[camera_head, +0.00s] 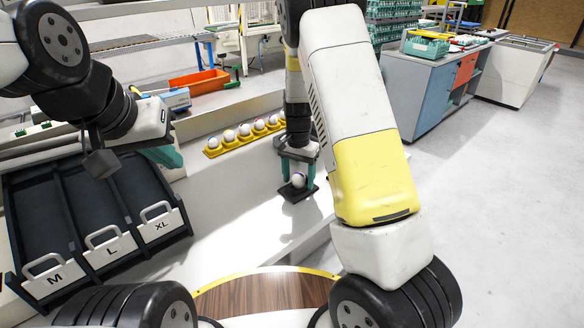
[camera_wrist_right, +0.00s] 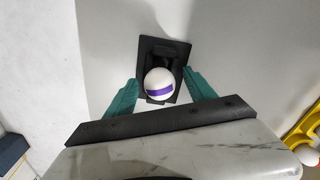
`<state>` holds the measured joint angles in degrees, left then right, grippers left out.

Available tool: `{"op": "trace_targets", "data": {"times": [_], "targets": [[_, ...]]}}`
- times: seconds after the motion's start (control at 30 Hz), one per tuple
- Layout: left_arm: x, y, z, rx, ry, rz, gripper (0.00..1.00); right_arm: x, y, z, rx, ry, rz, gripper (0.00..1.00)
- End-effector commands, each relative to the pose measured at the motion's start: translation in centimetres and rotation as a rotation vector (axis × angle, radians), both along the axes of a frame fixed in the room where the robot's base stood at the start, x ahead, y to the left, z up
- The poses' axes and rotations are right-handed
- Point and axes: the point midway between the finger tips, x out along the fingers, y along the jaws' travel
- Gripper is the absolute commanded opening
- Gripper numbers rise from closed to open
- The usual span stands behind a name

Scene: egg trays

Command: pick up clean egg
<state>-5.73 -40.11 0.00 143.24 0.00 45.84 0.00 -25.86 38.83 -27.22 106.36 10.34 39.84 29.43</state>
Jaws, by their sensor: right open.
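A white egg with a purple band (camera_wrist_right: 158,85) sits on a small black holder (camera_wrist_right: 170,47). In the head view the egg (camera_head: 298,180) and holder (camera_head: 297,195) are on the light work surface below my right arm. My right gripper (camera_wrist_right: 161,80) is open, with a teal finger on each side of the egg. Small gaps show between fingers and egg in the wrist view. My left gripper (camera_head: 166,156) is at the left, above the sorting bins and away from the egg. Only part of its teal fingers shows, so its opening is unclear.
A yellow tray (camera_head: 212,153) with several white eggs stands behind and left of the holder. A dark bin (camera_head: 45,215) with compartments labelled M, L and XL is at the left. An orange box (camera_head: 197,82) lies further back. The surface around the holder is clear.

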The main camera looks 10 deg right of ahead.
Motion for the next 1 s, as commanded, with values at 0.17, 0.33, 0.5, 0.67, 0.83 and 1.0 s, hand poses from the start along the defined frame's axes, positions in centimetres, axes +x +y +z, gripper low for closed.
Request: {"op": "trace_targets", "data": {"times": [0.17, 0.33, 0.5, 0.67, 0.83, 1.0], "targets": [[0.0, 0.0, 0.0, 0.0, 0.0, 0.0, 0.0, 0.0, 0.0, 0.0, 0.0, 0.0, 0.0, 0.52], [0.0, 0.0, 0.0, 0.0, 0.0, 0.0, 0.0, 0.0, 0.0, 0.0, 0.0, 0.0, 0.0, 0.29], [0.0, 0.0, 0.0, 0.0, 0.0, 0.0, 0.0, 0.0, 0.0, 0.1, 0.0, 0.0, 0.0, 0.28], [0.0, 0.0, 0.0, 0.0, 0.0, 0.0, 0.0, 0.0, 0.0, 0.2, 0.0, 0.0, 0.0, 0.28], [0.0, 0.0, 0.0, 0.0, 0.0, 0.0, 0.0, 0.1, 0.0, 1.3, 0.001, -0.003, 0.001, 0.28], [0.0, 0.0, 0.0, 0.0, 0.0, 0.0, 0.0, 0.1, 0.0, 4.0, 0.001, -0.003, 0.0, 0.28]]}}
